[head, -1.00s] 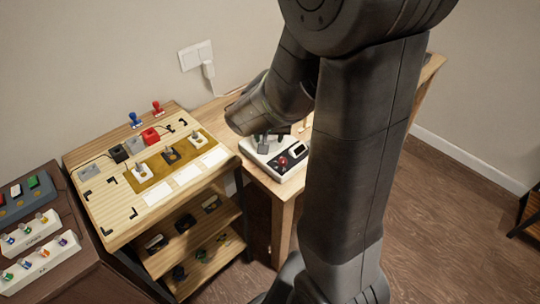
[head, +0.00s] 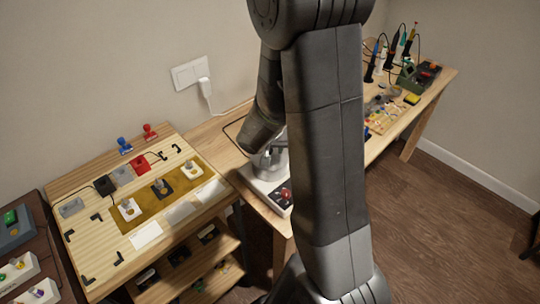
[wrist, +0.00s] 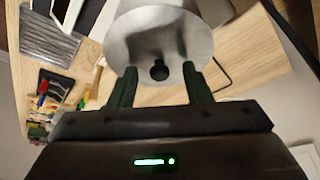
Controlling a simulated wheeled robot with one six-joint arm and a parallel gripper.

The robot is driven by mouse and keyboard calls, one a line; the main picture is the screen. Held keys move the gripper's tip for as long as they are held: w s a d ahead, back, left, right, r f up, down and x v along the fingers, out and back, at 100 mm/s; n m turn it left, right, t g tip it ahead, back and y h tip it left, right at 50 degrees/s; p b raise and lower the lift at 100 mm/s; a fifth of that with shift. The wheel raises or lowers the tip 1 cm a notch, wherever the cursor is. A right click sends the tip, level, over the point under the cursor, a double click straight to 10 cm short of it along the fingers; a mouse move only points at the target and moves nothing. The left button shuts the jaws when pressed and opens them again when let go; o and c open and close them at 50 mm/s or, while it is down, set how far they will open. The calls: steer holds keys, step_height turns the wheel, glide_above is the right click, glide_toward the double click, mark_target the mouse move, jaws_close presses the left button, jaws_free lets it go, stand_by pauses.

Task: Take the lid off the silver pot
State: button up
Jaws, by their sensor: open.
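The silver pot (head: 272,165) stands on a white device at the wooden bench, partly hidden behind my arm in the head view. In the wrist view its round grey lid (wrist: 128,38) faces the camera, with a small black knob (wrist: 159,70) near the lower part. My gripper (wrist: 160,78) is open, its two dark green fingers apart on either side of the knob. The knob looks free of both fingers. Whether the fingertips touch the lid cannot be told. In the head view the fingers are hard to make out above the pot.
The white device with a red knob (head: 286,195) lies under the pot. A wooden workboard (head: 95,215) with switches and several small parts stands at left. Tools and soldering irons (head: 390,60) crowd the bench at right, behind my arm. A wall socket with plug (head: 190,73) is behind.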

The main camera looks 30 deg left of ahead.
jaws_close()
